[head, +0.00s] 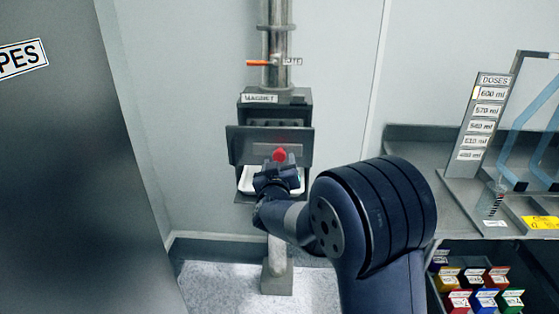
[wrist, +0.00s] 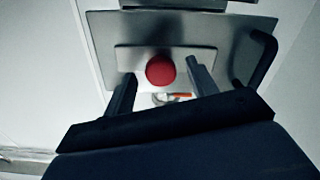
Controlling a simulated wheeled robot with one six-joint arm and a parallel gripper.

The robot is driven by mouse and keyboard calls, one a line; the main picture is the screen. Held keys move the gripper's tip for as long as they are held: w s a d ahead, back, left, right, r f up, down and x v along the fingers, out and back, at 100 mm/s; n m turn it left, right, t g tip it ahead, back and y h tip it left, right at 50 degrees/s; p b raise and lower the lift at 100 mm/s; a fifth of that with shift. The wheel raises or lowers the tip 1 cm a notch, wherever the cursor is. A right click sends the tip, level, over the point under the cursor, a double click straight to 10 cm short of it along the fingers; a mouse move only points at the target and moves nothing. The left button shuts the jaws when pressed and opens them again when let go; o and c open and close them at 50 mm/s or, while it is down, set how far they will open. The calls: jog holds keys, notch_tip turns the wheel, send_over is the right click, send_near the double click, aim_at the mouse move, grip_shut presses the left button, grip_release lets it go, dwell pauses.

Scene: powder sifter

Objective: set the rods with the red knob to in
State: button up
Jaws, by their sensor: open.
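The red knob (head: 280,155) sits on the front plate (head: 240,144) of the magnet box, which bears a "MAGNET" label. In the head view, dark rod ends (head: 262,123) show in a row in the opening above the plate. My gripper (head: 274,172) is just in front of and below the knob. In the wrist view the red knob (wrist: 160,71) shows between the two open fingers (wrist: 160,85), with a gap on each side. Whether the fingers reach around it in depth is hard to tell. The rods behind the plate are hidden.
A white tray (head: 246,180) is under the plate, partly behind my gripper. A pipe with an orange lever (head: 258,63) rises above the box. A grey cabinet (head: 70,170) stands at left. A bench with a "DOSES" board (head: 483,120) and coloured boxes is at right.

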aim_at(280, 159)
jog(key=s, duration=0.7)
jog(key=shift+s+a+b, duration=0.15)
jog(key=shift+s+b, duration=0.2)
jog(key=shift+w, duration=0.1)
jog(key=w, duration=0.3)
jog(key=w+p, duration=0.1)
jog(key=w, duration=0.6)
jog(key=shift+w+d+p, duration=0.25)
jog(key=shift+w+p, duration=0.05)
jog(key=shift+s+f, duration=0.15)
jog(key=shift+s+a+r, duration=0.1)
jog(key=shift+s+r, duration=0.05)
jog(key=shift+s, duration=0.5)
jog(key=shift+s+r, duration=0.1)
jog(key=shift+s, duration=0.5)
jog(key=shift+f, duration=0.15)
